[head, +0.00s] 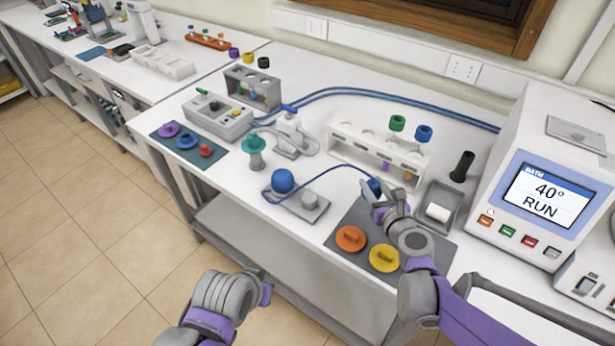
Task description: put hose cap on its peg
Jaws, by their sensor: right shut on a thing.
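A grey base plate (316,214) lies near the front edge of the bench. A blue dome (283,181) and a short pale grey peg (309,200) stand on it, and I see nothing on top of the peg. A thin blue hose (335,168) arcs from the dome's side to the right. My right gripper (376,194) is shut on the blue hose cap (374,186), above the far part of a dark mat, right of the peg. The fingers partly hide the cap. My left gripper (262,287) is low in front of the bench; its fingers are not clear.
The dark mat (343,222) bears an orange disc (351,239) and a yellow disc (384,258). A white rack (350,148) stands behind, and a grey tray (450,200) and the bath unit (520,200) to the right. A teal-topped stand (254,146) is left of the plate.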

